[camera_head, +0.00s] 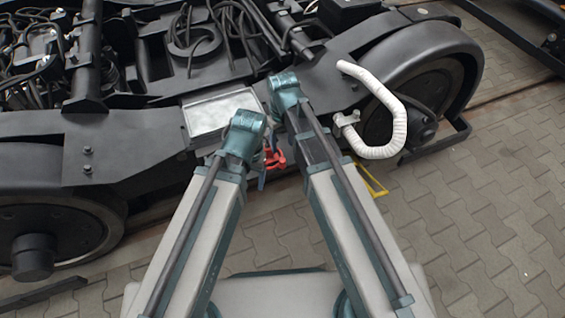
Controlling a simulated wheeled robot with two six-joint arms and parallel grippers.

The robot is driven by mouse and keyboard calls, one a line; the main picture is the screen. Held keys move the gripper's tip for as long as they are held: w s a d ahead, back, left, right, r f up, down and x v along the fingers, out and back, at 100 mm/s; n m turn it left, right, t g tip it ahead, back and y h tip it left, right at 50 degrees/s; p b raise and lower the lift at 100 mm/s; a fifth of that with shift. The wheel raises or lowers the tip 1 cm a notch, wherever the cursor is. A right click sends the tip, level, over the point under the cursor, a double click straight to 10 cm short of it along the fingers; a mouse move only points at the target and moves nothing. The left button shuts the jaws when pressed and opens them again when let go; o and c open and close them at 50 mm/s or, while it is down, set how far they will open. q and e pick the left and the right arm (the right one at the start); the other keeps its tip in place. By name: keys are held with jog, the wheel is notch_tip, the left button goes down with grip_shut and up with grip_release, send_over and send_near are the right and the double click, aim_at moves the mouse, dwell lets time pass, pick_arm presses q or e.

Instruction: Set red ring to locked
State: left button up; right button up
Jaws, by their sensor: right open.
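The red ring (273,158) shows in the head view as a small red part below the bogie frame's edge, in the gap between my two arms. My arms cover part of it, so I cannot tell its setting. My right gripper (267,172) is open and mostly hidden among the arm links close to the red ring. I cannot tell whether it touches the ring. My left gripper is hidden behind my left arm.
The dark bogie frame (110,135) crosses the view, with a wheel (420,95) at right and another (60,225) at left. A white corrugated hose (395,125) bends out at right. A light metal plate (205,113) is beside my left elbow.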

aim_at(282, 160)
notch_tip(282, 160, down, 8)
jog(key=b, duration=0.7)
jog(key=shift+c, duration=0.2)
grip_shut()
dwell(0.9)
